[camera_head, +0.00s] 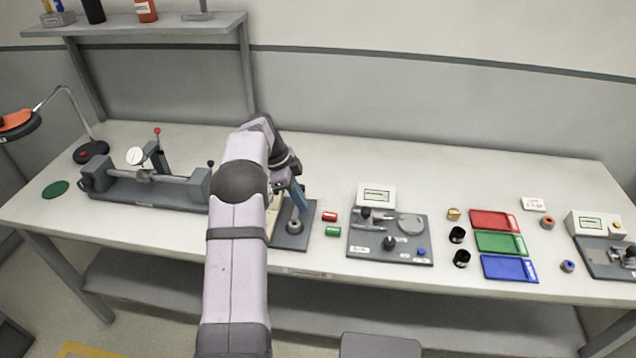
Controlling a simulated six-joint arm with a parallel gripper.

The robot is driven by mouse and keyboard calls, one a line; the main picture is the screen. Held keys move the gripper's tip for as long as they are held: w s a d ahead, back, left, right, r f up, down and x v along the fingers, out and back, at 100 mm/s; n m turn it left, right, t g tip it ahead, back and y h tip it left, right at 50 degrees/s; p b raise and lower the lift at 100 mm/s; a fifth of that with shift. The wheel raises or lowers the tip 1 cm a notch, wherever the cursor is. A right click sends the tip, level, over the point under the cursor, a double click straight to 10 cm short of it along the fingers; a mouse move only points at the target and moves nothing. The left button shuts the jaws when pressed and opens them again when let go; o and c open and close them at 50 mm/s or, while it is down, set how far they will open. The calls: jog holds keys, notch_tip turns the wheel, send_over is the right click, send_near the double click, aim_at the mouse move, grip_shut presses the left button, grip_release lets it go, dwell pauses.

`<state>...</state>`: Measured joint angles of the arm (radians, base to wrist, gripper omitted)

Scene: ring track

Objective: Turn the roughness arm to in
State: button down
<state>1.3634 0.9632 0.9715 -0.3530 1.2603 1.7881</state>
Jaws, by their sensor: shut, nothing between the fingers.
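My gripper (292,182) hangs over the left-centre of the bench, above a small grey stand (290,240). It looks shut and empty, though its fingertips are small and partly mixed with a blue upright part (301,198) beside them. I cannot tell which part is the roughness arm. A grey instrument plate (388,252) to the right of the gripper carries a round disc, slim bars and a knob, with a display box (376,195) behind it. Another grey instrument with a display (590,223) stands at the far right. Their labels are too small to read.
A long bench gauge (150,190) lies at the left. Red and green cylinders (331,224) lie between the stand and the plate. Red, green and blue trays (500,243) with small dark cylinders stand right of it. The back of the bench is clear.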

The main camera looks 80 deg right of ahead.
jog(key=shift+s, duration=0.15)
jog(key=shift+s, duration=0.3)
jog(key=s, duration=0.3)
jog(key=shift+s+r+b, duration=0.1)
jog(key=shift+s+b, duration=0.05)
jog(key=shift+b, duration=0.15)
jog(key=v, duration=0.9)
jog(key=shift+w+d+r+b, duration=0.15)
jog(key=shift+w+r+b, duration=0.15)
jog(key=shift+r, duration=0.05)
